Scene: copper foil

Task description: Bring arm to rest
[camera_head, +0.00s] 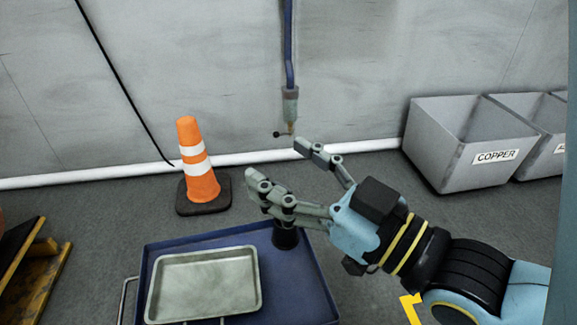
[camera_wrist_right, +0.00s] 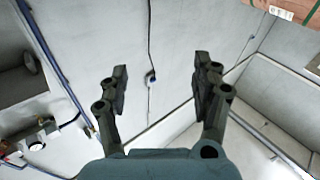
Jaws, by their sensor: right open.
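My right gripper (camera_head: 277,168) is open and empty, raised above the right side of a blue cart (camera_head: 318,290), its fingers toward the upper left. In the right wrist view its two fingers (camera_wrist_right: 161,92) are spread wide with nothing between them, against a pale wall. A dark round object (camera_head: 286,236) stands on the cart behind and below the fingers, partly hidden by them. My left gripper does not show.
A metal tray (camera_head: 205,283) lies on the cart. An orange cone (camera_head: 198,165) stands behind it. A blue hose with a nozzle (camera_head: 290,100) hangs near the gripper. Grey bins, one labelled COPPER (camera_head: 465,160), stand at the right. A yellow-black item (camera_head: 35,260) is at left.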

